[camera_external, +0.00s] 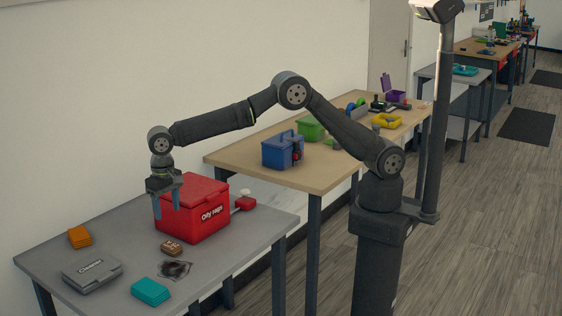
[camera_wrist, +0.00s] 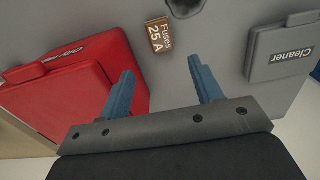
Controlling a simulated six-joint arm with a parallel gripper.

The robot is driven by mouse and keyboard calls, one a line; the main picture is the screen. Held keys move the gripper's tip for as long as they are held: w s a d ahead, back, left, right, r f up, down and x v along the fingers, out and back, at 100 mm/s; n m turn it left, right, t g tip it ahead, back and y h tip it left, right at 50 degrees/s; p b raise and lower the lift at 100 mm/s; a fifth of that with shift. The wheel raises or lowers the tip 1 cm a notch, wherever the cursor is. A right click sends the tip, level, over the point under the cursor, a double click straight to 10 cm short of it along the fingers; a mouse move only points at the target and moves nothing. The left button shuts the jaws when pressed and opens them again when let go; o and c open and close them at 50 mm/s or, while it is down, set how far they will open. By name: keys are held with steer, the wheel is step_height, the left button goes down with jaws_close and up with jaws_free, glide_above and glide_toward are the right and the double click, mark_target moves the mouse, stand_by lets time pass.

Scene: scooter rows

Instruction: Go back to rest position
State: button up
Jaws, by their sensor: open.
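My gripper (camera_external: 167,204) is at the end of my outstretched arm, above the grey table (camera_external: 262,222), pointing down in front of the left side of the red "Oily rags" box (camera_external: 207,222). In the wrist view my gripper (camera_wrist: 163,90) has its two blue fingers spread wide with nothing between them. The red box (camera_wrist: 95,62) is beside the left finger there; I cannot tell whether they touch. A brown "Fuses 25A" box (camera_wrist: 158,37) lies on the table beyond the fingertips.
A grey "Cleaner" case (camera_external: 92,271), an orange block (camera_external: 79,237), a teal block (camera_external: 151,291) and a dark stain (camera_external: 174,270) are on the grey table. A wooden table (camera_external: 325,177) behind holds a blue caddy (camera_external: 282,150) and a green bin (camera_external: 311,127). A pole (camera_external: 437,120) stands beside my base.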

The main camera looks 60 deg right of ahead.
steer(key=shift+f, duration=0.1)
steer(key=shift+f, duration=4.2)
steer(key=shift+f, duration=0.15)
